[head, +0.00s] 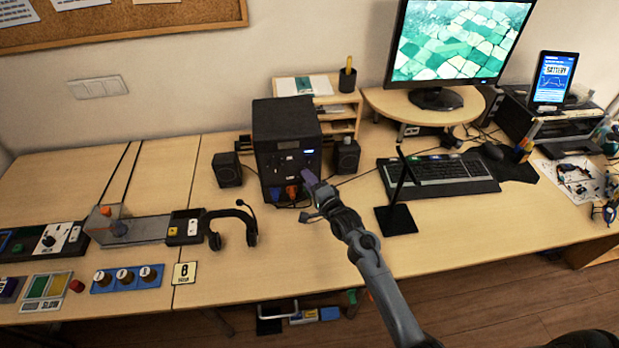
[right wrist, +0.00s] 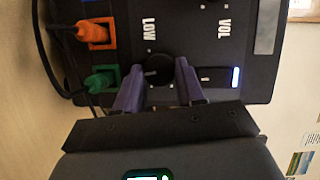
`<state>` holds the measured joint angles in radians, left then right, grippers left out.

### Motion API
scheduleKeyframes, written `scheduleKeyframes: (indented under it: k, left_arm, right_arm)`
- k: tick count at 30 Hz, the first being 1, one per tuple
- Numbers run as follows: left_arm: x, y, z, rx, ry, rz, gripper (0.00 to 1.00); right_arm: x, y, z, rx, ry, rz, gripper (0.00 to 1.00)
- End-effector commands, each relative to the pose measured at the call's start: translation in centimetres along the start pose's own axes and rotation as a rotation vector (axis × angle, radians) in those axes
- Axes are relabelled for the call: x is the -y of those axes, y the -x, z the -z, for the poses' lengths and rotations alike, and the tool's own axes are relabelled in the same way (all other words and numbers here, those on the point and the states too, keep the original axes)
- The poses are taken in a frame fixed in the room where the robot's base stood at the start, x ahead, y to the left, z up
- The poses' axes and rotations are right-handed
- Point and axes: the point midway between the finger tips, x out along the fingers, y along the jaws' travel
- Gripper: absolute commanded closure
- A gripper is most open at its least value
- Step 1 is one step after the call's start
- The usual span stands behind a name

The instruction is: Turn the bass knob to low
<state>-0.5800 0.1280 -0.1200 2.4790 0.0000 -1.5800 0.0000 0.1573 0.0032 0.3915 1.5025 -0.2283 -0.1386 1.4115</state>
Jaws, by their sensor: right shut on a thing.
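The black speaker box (head: 286,122) stands at the back of the desk in the head view. In the right wrist view its dark panel (right wrist: 190,45) fills most of the picture, turned sideways, with LOW and VOL labels. The round black bass knob (right wrist: 158,70) sits beside the LOW label. My right gripper (right wrist: 159,84) has its purple fingers shut on the knob, one on each side. In the head view the right gripper (head: 308,180) is against the lower right of the box's front, and the knob cannot be made out there. My left gripper is not in view.
An orange plug (right wrist: 93,32) and a green plug (right wrist: 102,81) with cables sit beside the knob. A blue-lit switch (right wrist: 218,77) is on its other side. Small speakers (head: 228,169) (head: 346,156) flank the box. A headset (head: 234,222) lies left of my arm.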

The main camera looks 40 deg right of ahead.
Motion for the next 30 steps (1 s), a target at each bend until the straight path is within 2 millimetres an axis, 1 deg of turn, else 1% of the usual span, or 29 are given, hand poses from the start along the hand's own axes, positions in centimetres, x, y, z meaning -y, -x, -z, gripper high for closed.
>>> scheduleKeyframes:
  k: [1,12,21,30]
  left_arm:
    - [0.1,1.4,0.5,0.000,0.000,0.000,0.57]
    - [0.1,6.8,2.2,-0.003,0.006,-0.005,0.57]
    - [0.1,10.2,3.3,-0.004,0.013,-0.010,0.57]
    - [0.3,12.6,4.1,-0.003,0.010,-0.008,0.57]
  right_arm:
    - [0.8,0.1,0.0,0.002,0.032,-0.015,0.92]
    - [1.1,0.0,0.0,0.003,0.342,-0.143,0.92]
    - [1.2,-0.1,-0.2,0.003,0.606,-0.252,0.92]
    - [1.2,-0.1,-0.4,0.003,0.868,-0.361,0.92]
